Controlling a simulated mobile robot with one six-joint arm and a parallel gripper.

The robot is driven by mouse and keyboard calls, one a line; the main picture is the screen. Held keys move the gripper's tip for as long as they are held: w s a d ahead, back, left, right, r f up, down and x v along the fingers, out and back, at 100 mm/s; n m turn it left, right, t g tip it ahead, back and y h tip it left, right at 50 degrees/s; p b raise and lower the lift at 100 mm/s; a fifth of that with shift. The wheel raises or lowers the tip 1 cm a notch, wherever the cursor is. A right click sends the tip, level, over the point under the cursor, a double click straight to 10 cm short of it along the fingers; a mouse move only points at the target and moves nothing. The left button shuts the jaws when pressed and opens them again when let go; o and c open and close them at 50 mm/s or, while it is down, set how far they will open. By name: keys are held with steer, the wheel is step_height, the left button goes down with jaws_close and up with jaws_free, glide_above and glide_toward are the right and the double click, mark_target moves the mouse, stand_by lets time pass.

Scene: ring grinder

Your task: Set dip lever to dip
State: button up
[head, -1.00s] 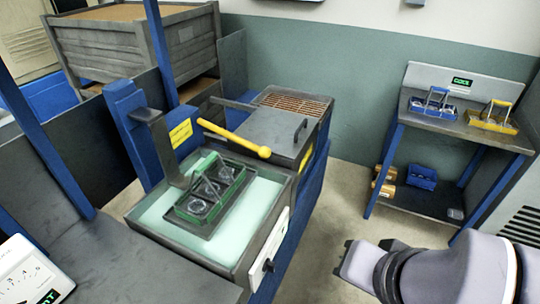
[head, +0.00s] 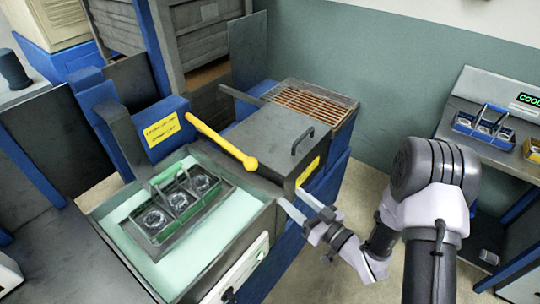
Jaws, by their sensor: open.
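The dip lever (head: 222,141) is a yellow bar with a round knob at its lower right end. It slopes down to the right from a blue post (head: 165,118) with a yellow label. Below it, a green basket (head: 205,206) with several clear round pieces sits on a dark platform in a tank (head: 108,208) of pale green liquid. My gripper (head: 291,203) is open and empty, right of and lower in the picture than the lever's knob, apart from it. It is in front of the dark box beside the tank.
A dark lidded box (head: 262,139) with a handle stands right of the lever, with a rusty grate (head: 310,103) behind it. A cooling table (head: 455,118) with a blue basket (head: 483,124) is at the right. Some floor is clear between them.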

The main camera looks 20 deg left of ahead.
mark_target(256, 168)
steer(key=b+x, duration=0.3)
steer(key=x, duration=1.4)
steer(key=shift+s+a, duration=0.15)
steer(key=shift+a, duration=0.05)
jaws_close()
